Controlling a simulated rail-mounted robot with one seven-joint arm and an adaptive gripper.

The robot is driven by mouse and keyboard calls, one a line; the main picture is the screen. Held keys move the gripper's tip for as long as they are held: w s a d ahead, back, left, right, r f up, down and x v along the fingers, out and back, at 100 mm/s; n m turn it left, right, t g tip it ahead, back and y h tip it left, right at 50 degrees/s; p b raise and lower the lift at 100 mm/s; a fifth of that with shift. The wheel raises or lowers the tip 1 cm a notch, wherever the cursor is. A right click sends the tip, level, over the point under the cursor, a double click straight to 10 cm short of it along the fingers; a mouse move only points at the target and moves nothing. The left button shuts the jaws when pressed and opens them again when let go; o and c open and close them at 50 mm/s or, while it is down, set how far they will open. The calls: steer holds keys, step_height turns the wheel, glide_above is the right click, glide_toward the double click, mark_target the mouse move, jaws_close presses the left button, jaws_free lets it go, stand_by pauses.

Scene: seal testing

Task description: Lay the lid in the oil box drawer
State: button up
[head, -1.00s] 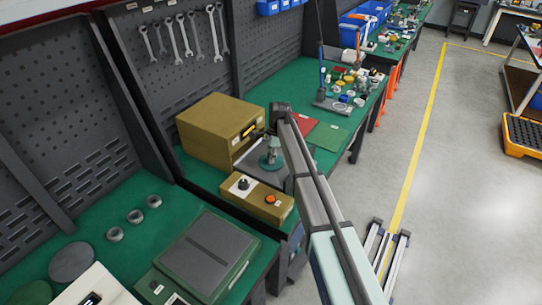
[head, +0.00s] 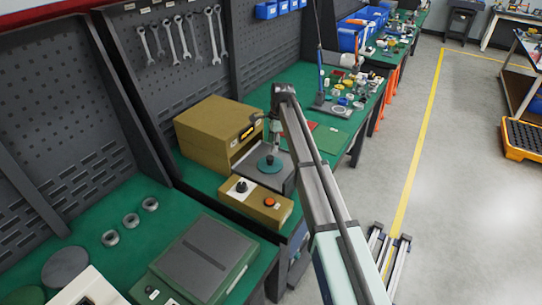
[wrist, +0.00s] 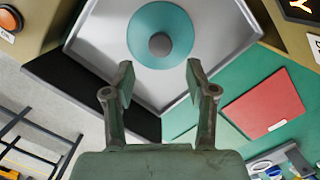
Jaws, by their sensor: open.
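The lid is a round teal disc with a grey knob (head: 269,164). It lies flat, knob up, on the grey floor of the pulled-out drawer (head: 286,180) of the tan oil box (head: 213,132). The wrist view shows the lid (wrist: 135,38) inside the drawer's raised rim (wrist: 88,74), with bare floor around it. My gripper (head: 272,141) is above the lid and apart from it. In the wrist view its two fingers (wrist: 160,75) are spread with nothing between them.
A tan control box (head: 254,203) with a black knob and an orange button stands in front of the drawer. A red sheet (wrist: 263,104) lies on the green bench beside it. Three metal rings (head: 131,220) and a green device (head: 205,258) are on the nearer bench.

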steer(key=r, duration=0.4)
steer(key=shift+d+r+b, duration=0.1)
steer(key=shift+d+b, duration=0.2)
steer(key=shift+b, duration=0.1)
